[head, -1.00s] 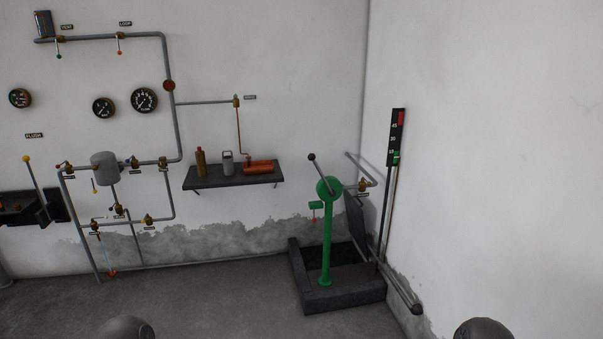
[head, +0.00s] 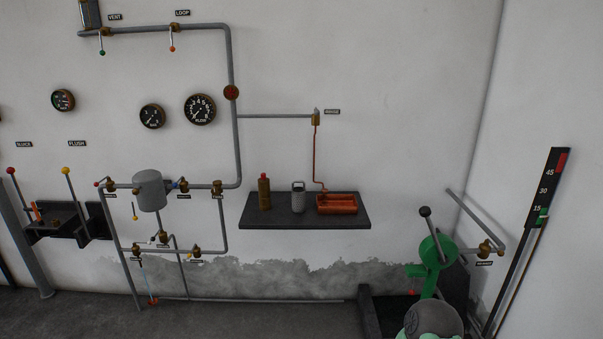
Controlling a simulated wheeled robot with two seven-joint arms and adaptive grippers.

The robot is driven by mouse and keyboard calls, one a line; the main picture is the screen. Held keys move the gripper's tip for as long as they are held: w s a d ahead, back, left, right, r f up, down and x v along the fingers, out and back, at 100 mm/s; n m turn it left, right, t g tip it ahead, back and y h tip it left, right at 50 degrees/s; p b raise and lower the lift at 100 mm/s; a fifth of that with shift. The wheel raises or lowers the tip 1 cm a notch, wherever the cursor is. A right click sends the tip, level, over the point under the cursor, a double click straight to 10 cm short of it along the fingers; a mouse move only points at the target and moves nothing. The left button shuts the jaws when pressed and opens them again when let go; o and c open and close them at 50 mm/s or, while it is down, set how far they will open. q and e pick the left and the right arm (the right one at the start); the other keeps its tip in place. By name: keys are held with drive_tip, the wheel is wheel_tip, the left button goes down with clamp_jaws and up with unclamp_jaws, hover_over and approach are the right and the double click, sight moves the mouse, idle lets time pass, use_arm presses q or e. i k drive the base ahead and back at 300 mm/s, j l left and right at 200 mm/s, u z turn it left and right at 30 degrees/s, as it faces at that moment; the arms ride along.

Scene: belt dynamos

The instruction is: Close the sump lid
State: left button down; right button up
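The sump (head: 371,312) is a dark low-walled box on the floor at the lower right of the head view, partly cut off by the bottom edge. The sump lid (head: 457,286) is a dark panel standing raised at the sump's right side, behind the green hand pump (head: 432,252). The pump and a rounded grey part of my own arm hide some of the lid and the sump opening. Neither of my grippers is in view, so I cannot tell whether they are open or shut.
A wall shelf (head: 290,224) holds a brown bottle (head: 264,192), a grey canister (head: 298,197) and an orange tray (head: 337,211). Pipes with valves (head: 217,187) run along the left wall. A level gauge (head: 548,190) stands right of the pump. The floor left of the sump looks clear.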

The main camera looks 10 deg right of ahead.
sight(454, 281)
drive_tip(key=i+j+z, duration=0.15)
drive_tip(key=i, duration=0.3)
drive_tip(key=i+z, duration=0.2)
drive_tip(key=i, duration=0.25)
drive_tip(key=i+j+z, duration=0.15)
drive_tip(key=i, duration=0.25)
drive_tip(key=i+j+z, duration=0.1)
drive_tip(key=z, duration=0.3)
drive_tip(key=i+j+z, duration=0.25)
drive_tip(key=z, duration=0.15)
drive_tip(key=i+j+z, duration=0.15)
drive_tip(key=z, duration=0.3)
drive_tip(key=i+j+z, duration=0.1)
drive_tip(key=j+z, duration=0.5)
drive_tip(key=z, duration=0.2)
drive_tip(key=i+j+z, duration=0.15)
drive_tip(key=j+z, duration=0.3)
drive_tip(key=i+j+z, duration=0.1)
drive_tip(key=j+z, duration=0.8)
drive_tip(key=i+j, duration=0.15)
drive_tip(key=i, duration=0.3)
